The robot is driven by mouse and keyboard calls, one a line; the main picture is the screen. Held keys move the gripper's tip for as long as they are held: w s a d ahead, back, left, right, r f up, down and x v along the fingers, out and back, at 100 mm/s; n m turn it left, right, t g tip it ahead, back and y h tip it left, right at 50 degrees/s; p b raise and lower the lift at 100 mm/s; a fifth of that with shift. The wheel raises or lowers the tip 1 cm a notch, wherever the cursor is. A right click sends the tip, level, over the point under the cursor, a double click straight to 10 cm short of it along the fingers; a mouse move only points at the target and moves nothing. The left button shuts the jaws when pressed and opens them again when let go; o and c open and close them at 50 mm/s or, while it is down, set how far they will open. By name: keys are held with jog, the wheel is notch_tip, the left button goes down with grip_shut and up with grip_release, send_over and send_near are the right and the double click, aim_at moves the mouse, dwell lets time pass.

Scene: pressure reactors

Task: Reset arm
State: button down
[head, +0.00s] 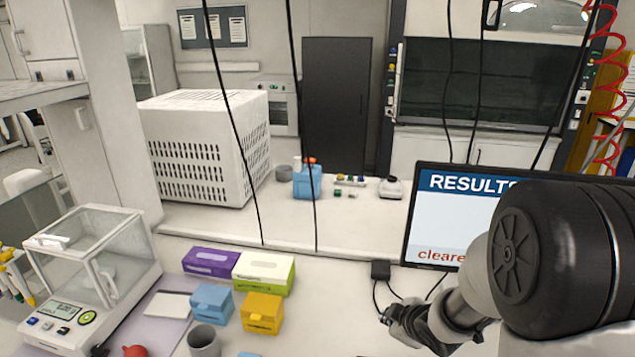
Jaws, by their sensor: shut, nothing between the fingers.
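My arm (550,260) comes in from the right edge, with a large black joint close to the camera and grey links below it. My gripper (396,318) is the small dark end at the lower middle right, over the white bench. It is shut and empty. Its fingers are small and partly hidden by my arm's links.
A monitor (455,215) reading "RESULTS" stands behind my arm, partly covered. Hanging cables cross the view. Purple (210,262), green-white (264,272), blue (212,302) and yellow (262,313) boxes stand left of my gripper, beside a balance (85,275). Bench between is fairly clear.

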jog(key=s+d+r+m+h, duration=0.3)
jog(key=s+r+m, duration=0.3)
jog(key=s+r, duration=0.55)
jog(key=s+a+r+m+g+y, duration=0.1)
jog(key=s+a+r+m, duration=0.1)
jog(key=s, duration=0.7)
jog(key=s+a+r+m+g+b, duration=0.1)
jog(key=s+a+r+m+g, duration=0.1)
jog(key=s, duration=0.6)
jog(key=a+r+m, duration=0.1)
jog(key=a+m, duration=0.1)
jog(key=shift+s+a+y, duration=0.35)
jog(key=shift+s+y, duration=0.05)
jog(key=shift+r, duration=0.1)
